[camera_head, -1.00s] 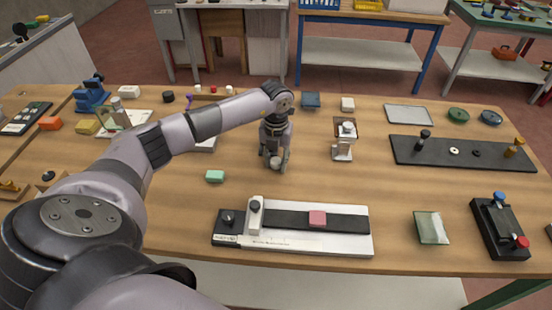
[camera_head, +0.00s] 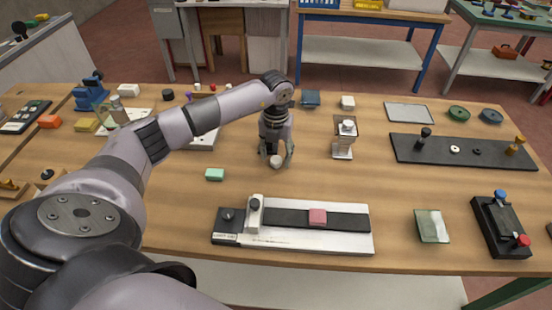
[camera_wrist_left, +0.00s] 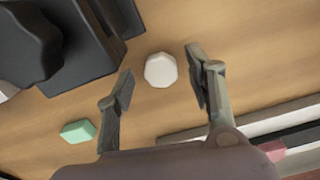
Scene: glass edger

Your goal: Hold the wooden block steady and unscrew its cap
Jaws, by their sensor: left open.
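My left gripper (camera_head: 276,158) is open above the middle of the table. A small white eight-sided piece (camera_head: 276,161) shows between its fingers in the head view. In the left wrist view the white piece (camera_wrist_left: 160,70) lies on the wood beyond and between the open fingertips (camera_wrist_left: 160,72), touching neither. I cannot tell whether this piece is the cap; only its top shows clearly. I cannot clearly make out the wooden block. A white-topped clear piece with a brown part behind it (camera_head: 344,138) stands to the right. My right gripper is not in view.
A green block (camera_head: 215,175) lies left of the gripper. A white ruled fixture with a pink block (camera_head: 318,217) is in front. A dark device (camera_wrist_left: 70,45) shows upper left in the wrist view. A black board (camera_head: 460,152) is at right. Bare table lies right of the gripper.

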